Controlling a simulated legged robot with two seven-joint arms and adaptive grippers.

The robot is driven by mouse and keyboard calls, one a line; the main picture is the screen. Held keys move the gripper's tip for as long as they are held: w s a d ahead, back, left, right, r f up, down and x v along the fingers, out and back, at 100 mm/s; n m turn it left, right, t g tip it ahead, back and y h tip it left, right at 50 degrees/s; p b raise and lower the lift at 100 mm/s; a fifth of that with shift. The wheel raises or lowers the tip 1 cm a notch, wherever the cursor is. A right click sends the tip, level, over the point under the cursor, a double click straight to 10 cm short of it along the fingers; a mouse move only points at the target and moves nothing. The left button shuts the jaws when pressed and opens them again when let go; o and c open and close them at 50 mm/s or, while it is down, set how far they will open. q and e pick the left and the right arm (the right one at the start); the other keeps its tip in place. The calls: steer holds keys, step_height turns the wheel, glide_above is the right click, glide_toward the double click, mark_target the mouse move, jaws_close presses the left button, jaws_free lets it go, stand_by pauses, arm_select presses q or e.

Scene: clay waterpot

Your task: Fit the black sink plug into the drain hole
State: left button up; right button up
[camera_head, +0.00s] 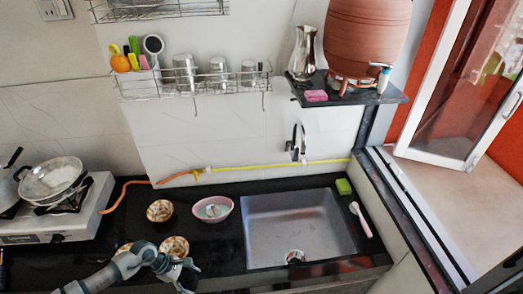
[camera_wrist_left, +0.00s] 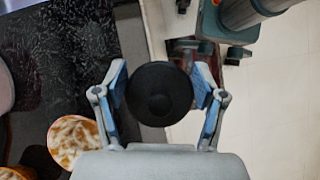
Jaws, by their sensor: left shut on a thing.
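The round black sink plug (camera_wrist_left: 160,93) is held between the blue-padded fingers of my left gripper (camera_wrist_left: 162,95). The fingers press on it from both sides, and its flat round face is towards the wrist camera. In the head view my left gripper (camera_head: 184,270) is low in the picture, over the front of the black counter, left of the sink. The plug cannot be told apart clearly from the dark gripper there. The steel sink (camera_head: 298,222) is empty, and its drain hole (camera_head: 295,257) shows near the front edge. My right gripper is not in view.
Patterned bowls (camera_head: 160,210) and a pink bowl (camera_head: 213,208) stand left of the sink. A patterned bowl (camera_wrist_left: 75,140) is close to the left gripper. A green sponge (camera_head: 344,187) and pink brush (camera_head: 361,220) lie right of the sink. The tap (camera_head: 299,141) is above the sink's back.

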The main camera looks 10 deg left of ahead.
arm_select(q)
steer(key=w+d+r+m+g+y, duration=0.7)
steer(key=w+d+r+m, duration=0.6)
steer(key=m, duration=0.6)
steer(key=f+b, duration=0.1)
steer(key=a+f+b, duration=0.1)
steer(key=f+b, duration=0.2)
steer(key=shift+s+a+f, duration=0.1)
steer(key=shift+s+a, duration=0.15)
steer(key=shift+a, duration=0.1)
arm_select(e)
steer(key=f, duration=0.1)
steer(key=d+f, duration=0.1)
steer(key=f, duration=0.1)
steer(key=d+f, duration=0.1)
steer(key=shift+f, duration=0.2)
